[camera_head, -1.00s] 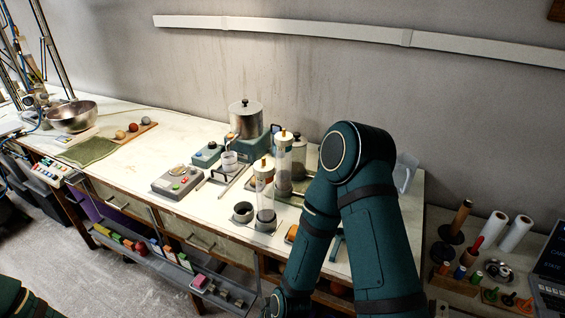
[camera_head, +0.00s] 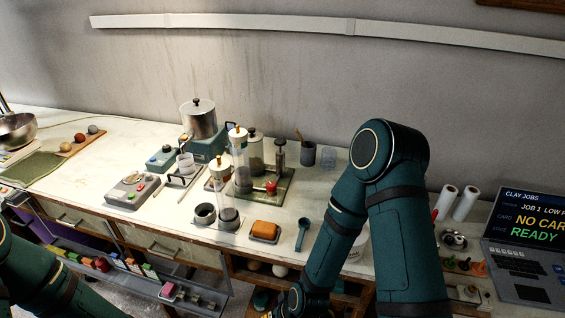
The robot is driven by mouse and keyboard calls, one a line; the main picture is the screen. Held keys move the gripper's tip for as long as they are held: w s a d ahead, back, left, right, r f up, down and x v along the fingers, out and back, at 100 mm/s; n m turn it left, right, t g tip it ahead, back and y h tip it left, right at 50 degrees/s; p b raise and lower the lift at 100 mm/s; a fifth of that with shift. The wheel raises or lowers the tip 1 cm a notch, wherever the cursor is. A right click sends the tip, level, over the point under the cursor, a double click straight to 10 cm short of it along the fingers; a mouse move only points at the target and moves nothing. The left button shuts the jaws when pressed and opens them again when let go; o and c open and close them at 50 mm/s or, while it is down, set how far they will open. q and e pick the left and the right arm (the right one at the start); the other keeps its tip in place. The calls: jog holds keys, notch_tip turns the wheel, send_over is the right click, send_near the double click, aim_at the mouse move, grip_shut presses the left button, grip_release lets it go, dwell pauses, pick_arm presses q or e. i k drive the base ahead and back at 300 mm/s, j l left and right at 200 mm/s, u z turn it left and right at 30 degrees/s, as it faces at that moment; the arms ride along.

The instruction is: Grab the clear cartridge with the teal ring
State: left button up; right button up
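Two clear upright cylinders stand on the bench. The front clear cylinder (camera_head: 227,200) has a gold-topped white cap and stands on a pale plate beside a dark cup. The rear clear cylinder (camera_head: 240,152) also has a gold-topped cap and stands just behind it. I cannot make out a teal ring on either at this size. My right arm hangs in front of the bench at right, its wrist at the bottom edge. My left arm shows at lower left.
An orange block on a small tray (camera_head: 264,231) and a teal scoop (camera_head: 303,234) lie near the bench's front edge. A grey control box (camera_head: 133,189) and metal pot (camera_head: 198,118) stand left of the cylinders. An open drawer (camera_head: 150,275) juts out below. A laptop (camera_head: 520,238) is at right.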

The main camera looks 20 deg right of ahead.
aim_at(239, 151)
jog(key=j+z, duration=0.1)
jog(key=z, duration=0.4)
jog(key=j+z, duration=0.1)
jog(key=z, duration=0.4)
jog(key=i+j+z, duration=0.1)
jog(key=z, duration=0.4)
jog(key=j+z, duration=0.5)
jog(key=k+j+z, duration=0.2)
jog(key=z, duration=0.25)
jog(key=k+j+z, duration=0.3)
jog(key=j, duration=0.15)
jog(key=k+j+z, duration=0.2)
jog(key=j+z, duration=0.15)
jog(key=j, duration=0.1)
